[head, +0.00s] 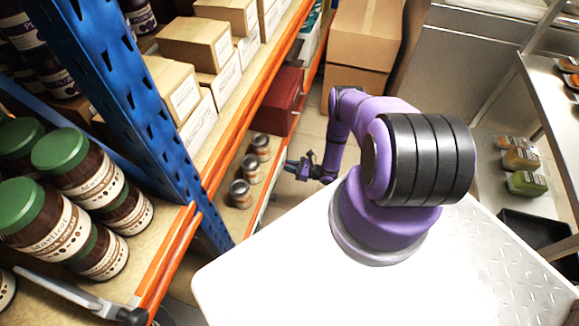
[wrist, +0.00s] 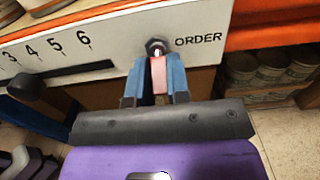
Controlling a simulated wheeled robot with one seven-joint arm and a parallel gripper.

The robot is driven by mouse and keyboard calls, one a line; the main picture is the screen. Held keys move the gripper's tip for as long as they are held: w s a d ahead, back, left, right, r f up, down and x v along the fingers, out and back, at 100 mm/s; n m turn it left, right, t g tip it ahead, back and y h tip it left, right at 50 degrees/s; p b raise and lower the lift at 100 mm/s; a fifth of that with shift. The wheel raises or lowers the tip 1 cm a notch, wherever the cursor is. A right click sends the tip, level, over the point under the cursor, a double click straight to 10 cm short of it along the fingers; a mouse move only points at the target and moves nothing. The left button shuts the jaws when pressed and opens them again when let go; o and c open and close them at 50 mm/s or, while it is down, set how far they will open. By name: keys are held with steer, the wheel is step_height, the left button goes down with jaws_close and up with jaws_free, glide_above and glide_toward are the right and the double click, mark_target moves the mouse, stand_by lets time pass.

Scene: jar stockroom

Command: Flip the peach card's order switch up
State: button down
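A pale card (wrist: 100,45) with the printed numbers 3, 4, 5 and 6 and the word ORDER runs along the shelf front in the wrist view. Its order switch has a round metal collar (wrist: 156,46) and a pinkish lever (wrist: 158,76) hanging down from it. My gripper (wrist: 157,72) has its two blue fingers on either side of this lever, close against it with hardly any gap. The head view shows my gripper (head: 300,167) small, low beside the shelf; the card's face and switch cannot be made out there.
A black-knobbed handle (wrist: 27,87) sticks out left of the switch. An orange shelf beam (wrist: 270,32) and several jars (wrist: 275,70) are at the right. In the head view, jars (head: 250,168) stand on the lower shelf near my gripper, and cardboard boxes (head: 362,45) stand behind.

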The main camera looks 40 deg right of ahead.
steer(key=shift+r, duration=0.1)
steer(key=g+h, duration=0.1)
steer(key=r+g, duration=0.1)
steer(key=shift+d+g+h, duration=0.15)
steer(key=shift+g+h, duration=0.15)
steer(key=shift+h, duration=0.1)
steer(key=g+h, duration=0.2)
steer(key=shift+r+g, duration=0.3)
steer(key=shift+r, duration=0.1)
steer(key=shift+a+r+g+h, duration=0.1)
steer(key=shift+r+g+h, duration=0.05)
steer(key=shift+g+h, duration=0.4)
steer(key=shift+a+r+g+h, duration=0.1)
steer(key=shift+r+g+h, duration=0.05)
steer(key=shift+g+h, duration=0.35)
steer(key=shift+g, duration=0.25)
steer(key=c, duration=1.1)
jaws_free()
steer(key=shift+d+r, duration=0.1)
steer(key=v, duration=1)
steer(key=shift+s+r, duration=0.2)
